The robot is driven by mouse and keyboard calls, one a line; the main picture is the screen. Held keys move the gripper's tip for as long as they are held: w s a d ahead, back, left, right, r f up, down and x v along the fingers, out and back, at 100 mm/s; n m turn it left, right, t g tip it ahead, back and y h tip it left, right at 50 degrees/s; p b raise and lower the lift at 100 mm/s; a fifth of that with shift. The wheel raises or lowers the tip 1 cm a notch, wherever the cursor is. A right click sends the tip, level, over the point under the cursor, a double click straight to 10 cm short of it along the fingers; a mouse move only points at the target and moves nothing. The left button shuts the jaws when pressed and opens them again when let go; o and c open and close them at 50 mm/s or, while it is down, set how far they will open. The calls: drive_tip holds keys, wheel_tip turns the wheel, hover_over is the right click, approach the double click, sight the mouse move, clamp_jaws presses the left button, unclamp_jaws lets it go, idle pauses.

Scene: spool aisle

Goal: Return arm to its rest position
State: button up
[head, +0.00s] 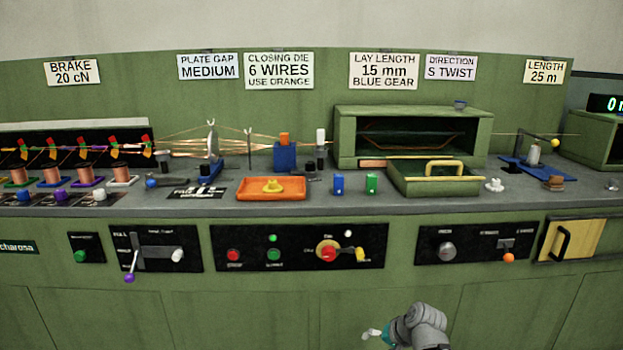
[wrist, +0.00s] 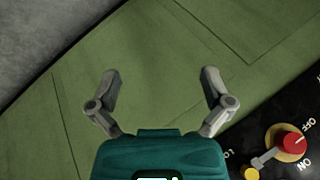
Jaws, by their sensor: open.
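My gripper (wrist: 158,88) is open and empty in the wrist view, its two grey fingers spread apart in front of a plain green cabinet panel. In the head view my gripper (head: 371,334) shows small at the bottom, right of centre, in front of the lower green cabinet doors. My grey arm is folded beside it at the bottom edge. The gripper is below the control panels and touches nothing that I can see.
The black panel (head: 290,268) with a red and yellow rotary switch (head: 327,251) is above my gripper; the switch also shows at lower right in the wrist view (wrist: 292,142). The grey worktop (head: 330,208) holds an orange tray (head: 247,195) and a green drawer (head: 405,184). The lower doors are clear.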

drive_tip(key=s+f+n+g+h, duration=0.3)
drive_tip(key=s+n+g+h, duration=0.15)
drive_tip(key=s, duration=0.25)
wheel_tip(320, 180, up, 38)
drive_tip(key=p, duration=3.8)
drive_tip(key=shift+a+m, duration=0.2)
drive_tip(key=shift+m, duration=0.15)
drive_tip(key=shift+f, duration=0.15)
